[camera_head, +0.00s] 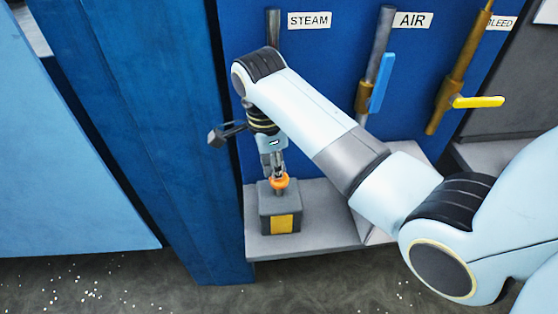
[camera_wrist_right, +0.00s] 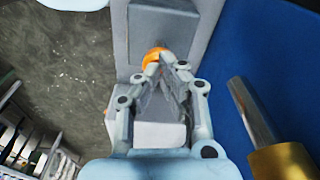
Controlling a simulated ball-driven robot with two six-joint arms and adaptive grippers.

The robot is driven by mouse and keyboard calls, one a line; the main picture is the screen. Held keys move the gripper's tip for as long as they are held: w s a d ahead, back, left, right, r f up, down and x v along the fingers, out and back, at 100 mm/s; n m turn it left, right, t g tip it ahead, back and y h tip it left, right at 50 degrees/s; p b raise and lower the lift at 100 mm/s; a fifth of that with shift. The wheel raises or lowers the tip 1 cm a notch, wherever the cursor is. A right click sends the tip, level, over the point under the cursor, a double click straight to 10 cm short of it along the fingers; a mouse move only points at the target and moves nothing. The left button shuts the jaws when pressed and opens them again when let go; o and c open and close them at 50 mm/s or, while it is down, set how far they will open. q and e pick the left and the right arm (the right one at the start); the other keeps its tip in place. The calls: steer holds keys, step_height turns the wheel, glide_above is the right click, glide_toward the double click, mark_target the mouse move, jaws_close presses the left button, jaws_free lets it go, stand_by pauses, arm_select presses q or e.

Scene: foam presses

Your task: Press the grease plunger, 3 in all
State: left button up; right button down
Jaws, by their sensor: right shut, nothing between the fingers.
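The grease plunger is an orange round knob (camera_head: 279,183) on top of a grey box (camera_head: 266,209) with a yellow label on its front. My right gripper (camera_head: 278,174) points down with its fingers shut and empty, right over the knob. The fingertips appear to be at or touching the knob's top; a small gap cannot be ruled out. In the right wrist view the orange knob (camera_wrist_right: 153,56) shows just beyond the closed fingertips (camera_wrist_right: 168,70), which partly cover it. My left gripper is not in view.
The box stands on a grey ledge (camera_head: 320,235) before a blue panel. Pipes labelled STEAM (camera_head: 273,25), AIR with a blue lever (camera_head: 381,82), and one with a yellow lever (camera_head: 478,101) rise behind. A blue post (camera_head: 190,170) stands left.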

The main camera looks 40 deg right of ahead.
mark_target(274, 182)
steer(key=shift+f, duration=0.15)
step_height(274, 182, down, 5)
steer(key=shift+r+b, duration=0.2)
steer(key=shift+b, duration=1)
steer(key=shift+a+r+p, duration=0.15)
steer(key=shift+r+p, duration=0.1)
steer(key=shift+p, duration=0.1)
steer(key=shift+w+a+r+p, duration=0.25)
steer(key=shift+a+p, duration=0.2)
steer(key=shift+a, duration=0.2)
steer(key=shift+w+a+r+p, duration=0.25)
steer(key=shift+a+p, duration=0.15)
steer(key=shift+a, duration=0.2)
steer(key=shift+a+f, duration=0.1)
step_height(274, 182, up, 12)
steer(key=a, duration=0.1)
steer(key=shift+w, duration=0.3)
steer(key=shift+a, duration=0.1)
